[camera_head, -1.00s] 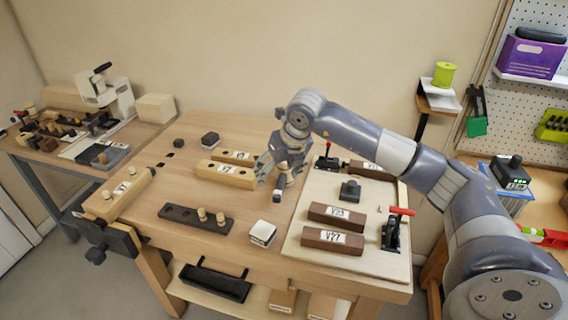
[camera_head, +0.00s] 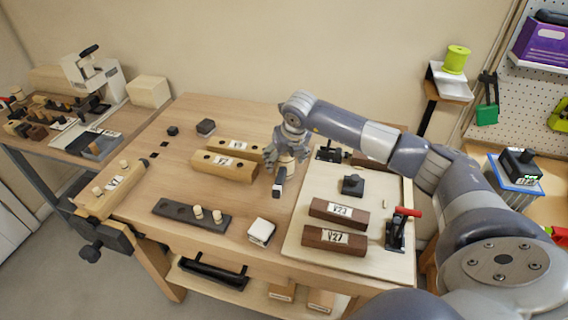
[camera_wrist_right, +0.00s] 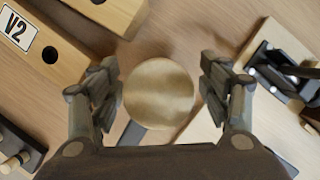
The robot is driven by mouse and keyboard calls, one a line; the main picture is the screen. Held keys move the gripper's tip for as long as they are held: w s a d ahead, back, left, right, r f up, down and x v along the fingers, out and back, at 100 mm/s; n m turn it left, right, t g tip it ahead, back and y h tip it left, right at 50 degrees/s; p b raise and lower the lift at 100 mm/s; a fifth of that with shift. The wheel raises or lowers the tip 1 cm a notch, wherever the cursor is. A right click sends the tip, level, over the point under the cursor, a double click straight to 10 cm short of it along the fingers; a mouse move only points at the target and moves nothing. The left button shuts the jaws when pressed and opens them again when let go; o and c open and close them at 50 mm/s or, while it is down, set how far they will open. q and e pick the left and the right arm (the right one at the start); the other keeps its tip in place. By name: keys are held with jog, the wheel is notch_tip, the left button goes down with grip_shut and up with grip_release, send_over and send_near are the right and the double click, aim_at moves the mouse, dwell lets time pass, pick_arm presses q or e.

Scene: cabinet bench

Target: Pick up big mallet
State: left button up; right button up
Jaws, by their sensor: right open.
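My right gripper also shows in the right wrist view (camera_wrist_right: 160,92). Its fingers are apart, one on each side of the round end, with visible gaps. My left gripper is not in view.
Wooden blocks with holes (camera_head: 224,166) lie left of the gripper. A pale board (camera_head: 290,238) with dark labelled blocks (camera_head: 338,212) and a red-handled clamp (camera_head: 397,230) lies to the right. A white-topped cube (camera_head: 261,231) and dark peg strip (camera_head: 190,214) lie in front.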

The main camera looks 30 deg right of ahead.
jog(key=shift+x, duration=1)
jog(key=shift+w+f, duration=0.15)
jog(key=shift+f, duration=0.2)
jog(key=shift+c, duration=0.8)
jog(key=shift+r, duration=0.1)
jog(key=c, duration=1.1)
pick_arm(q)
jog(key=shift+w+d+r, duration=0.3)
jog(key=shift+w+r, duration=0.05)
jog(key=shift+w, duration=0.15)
